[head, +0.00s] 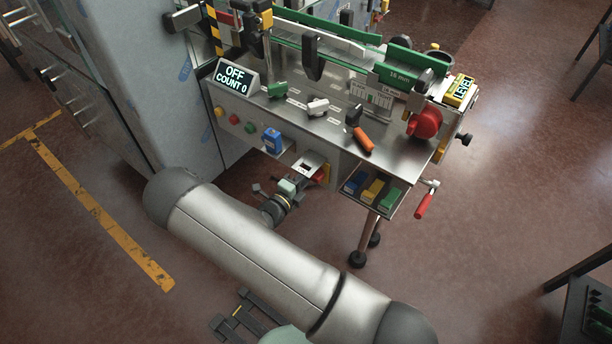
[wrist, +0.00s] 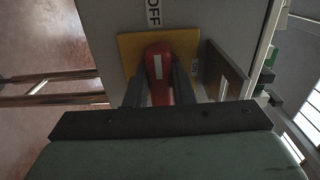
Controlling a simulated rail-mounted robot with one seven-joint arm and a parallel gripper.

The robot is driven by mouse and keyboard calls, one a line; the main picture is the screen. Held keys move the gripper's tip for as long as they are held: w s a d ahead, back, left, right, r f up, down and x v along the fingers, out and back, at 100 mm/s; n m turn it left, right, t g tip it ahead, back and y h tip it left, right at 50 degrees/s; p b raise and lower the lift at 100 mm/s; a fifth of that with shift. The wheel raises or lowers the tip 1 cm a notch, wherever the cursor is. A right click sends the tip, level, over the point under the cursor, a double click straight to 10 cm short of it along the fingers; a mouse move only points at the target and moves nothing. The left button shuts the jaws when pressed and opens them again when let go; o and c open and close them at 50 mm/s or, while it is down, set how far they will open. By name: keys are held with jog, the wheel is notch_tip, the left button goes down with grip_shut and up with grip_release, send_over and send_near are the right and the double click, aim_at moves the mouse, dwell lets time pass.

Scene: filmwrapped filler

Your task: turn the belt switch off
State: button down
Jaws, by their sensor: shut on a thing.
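The belt switch is a red rotary handle (wrist: 158,63) with a white stripe, on a yellow plate (wrist: 128,48) on the machine's front. The stripe points toward the OFF label (wrist: 153,12) in the wrist view. A smaller label (wrist: 195,68), hard to read, is at the plate's right. My gripper (wrist: 158,88) is shut on the red handle, one dark finger on each side. In the head view my gripper (head: 303,176) is at the machine's front, and part of the red and yellow switch shows beside it. The display (head: 236,77) reads OFF, COUNT 0.
A blue device (head: 271,140) and red and green buttons (head: 242,123) are left of the switch. A tray (head: 393,208) of colored blocks and a red-handled crank (head: 424,205) are at the right. A plate (wrist: 228,70) juts out close to my right finger.

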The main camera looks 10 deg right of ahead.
jog(key=c, duration=1.2)
grip_release()
jog(key=shift+c, duration=0.2)
jog(key=shift+s+a, duration=0.1)
jog(key=b+v, duration=0.3)
jog(key=v, duration=1.4)
jog(key=shift+s, duration=0.1)
